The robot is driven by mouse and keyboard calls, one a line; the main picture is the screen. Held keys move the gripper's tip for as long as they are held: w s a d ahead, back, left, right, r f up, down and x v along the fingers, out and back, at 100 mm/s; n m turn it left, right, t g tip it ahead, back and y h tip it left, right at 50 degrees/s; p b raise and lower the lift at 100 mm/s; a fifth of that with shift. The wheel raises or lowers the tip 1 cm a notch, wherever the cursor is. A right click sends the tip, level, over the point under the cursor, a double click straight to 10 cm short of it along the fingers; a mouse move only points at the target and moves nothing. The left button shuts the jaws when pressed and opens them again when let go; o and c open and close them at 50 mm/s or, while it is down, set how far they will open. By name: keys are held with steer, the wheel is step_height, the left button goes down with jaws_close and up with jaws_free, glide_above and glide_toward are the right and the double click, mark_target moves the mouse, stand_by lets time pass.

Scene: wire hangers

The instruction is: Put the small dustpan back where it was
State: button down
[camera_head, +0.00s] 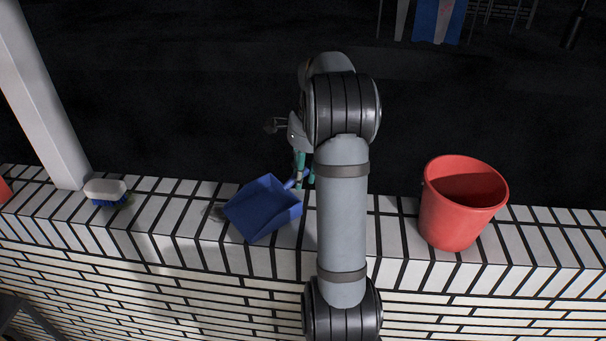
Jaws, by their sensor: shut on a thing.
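The small dustpan (263,209) is blue, with a wide square pan and a short handle pointing to the upper right. It is at the white tiled ledge (165,222), left of my arm. I cannot tell whether the pan touches the ledge or hangs just above it. My gripper (303,181) is shut on the dustpan's handle at the ledge's far edge. My arm hides part of the gripper and the ledge to its right.
A red bucket (456,215) stands on the ledge to the right. A white brush with blue bristles (106,192) lies at the left, near a pale post (45,100). Beyond the ledge is a dark floor. The tiles between brush and dustpan are clear.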

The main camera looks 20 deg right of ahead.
steer(key=c, duration=1.5)
jaws_free()
steer(key=shift+o, duration=0.2)
step_height(320, 180, up, 12)
steer(key=s+p, duration=0.1)
steer(key=s, duration=0.1)
steer(key=shift+d+p, duration=0.3)
steer(key=shift+f, duration=0.1)
